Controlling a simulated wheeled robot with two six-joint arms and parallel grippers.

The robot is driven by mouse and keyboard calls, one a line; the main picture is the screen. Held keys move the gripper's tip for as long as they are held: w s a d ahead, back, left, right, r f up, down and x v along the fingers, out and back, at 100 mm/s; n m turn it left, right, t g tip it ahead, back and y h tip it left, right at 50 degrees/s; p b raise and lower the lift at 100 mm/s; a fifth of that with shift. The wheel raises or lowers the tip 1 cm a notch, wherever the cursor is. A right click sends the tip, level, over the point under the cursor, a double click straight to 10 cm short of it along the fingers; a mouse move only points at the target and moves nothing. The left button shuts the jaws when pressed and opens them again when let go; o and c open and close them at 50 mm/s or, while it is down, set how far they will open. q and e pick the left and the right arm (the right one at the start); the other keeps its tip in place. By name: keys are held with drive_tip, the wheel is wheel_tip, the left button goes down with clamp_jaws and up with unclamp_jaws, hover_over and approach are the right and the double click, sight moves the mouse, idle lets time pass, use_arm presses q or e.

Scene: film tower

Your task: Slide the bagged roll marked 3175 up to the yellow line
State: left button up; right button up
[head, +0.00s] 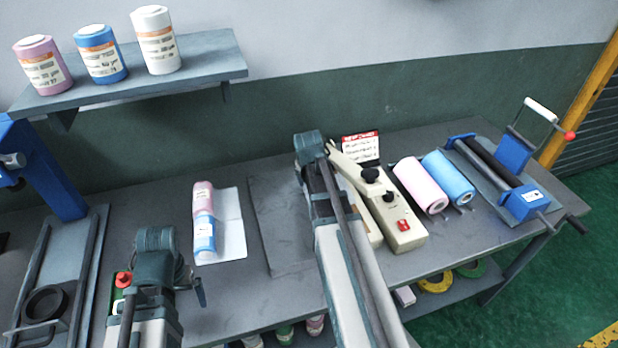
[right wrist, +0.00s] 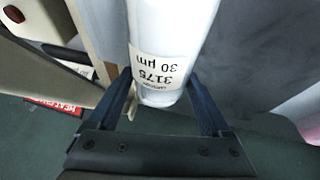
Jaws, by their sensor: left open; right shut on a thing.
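In the right wrist view a white bagged roll (right wrist: 178,25) carries a label reading 3175 and 30 µm, upside down. My right gripper (right wrist: 163,103) is shut on its end, with one dark blue finger on each side. In the head view my right gripper (head: 312,150) is over the bench beside the beige heat sealer (head: 402,230); my arm hides the held roll there. My left gripper (head: 160,255) is open and low over the front of the bench, its fingers mostly hidden. I cannot make out a yellow line on the bench in either view.
A dark mat (head: 275,235) lies left of my right arm. A pink and blue roll pair lies on a white sheet (head: 232,225). Pink (head: 420,185) and blue (head: 448,178) rolls lie right of the sealer, beside a roller stand (head: 495,170). A shelf (head: 205,62) holds three rolls.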

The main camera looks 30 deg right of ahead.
drive_tip(key=shift+s, duration=0.15)
drive_tip(key=shift+s+a, duration=0.2)
drive_tip(key=shift+s, duration=0.95)
drive_tip(key=o, duration=1.5)
use_arm(q)
wheel_tip(320, 180, up, 12)
drive_tip(key=p, duration=1.2)
drive_tip(key=shift+r+p, duration=0.25)
drive_tip(key=shift+p, duration=0.05)
use_arm(e)
drive_tip(key=v, duration=1.3)
drive_tip(key=shift+a+r, duration=0.15)
drive_tip(key=shift+r, duration=0.2)
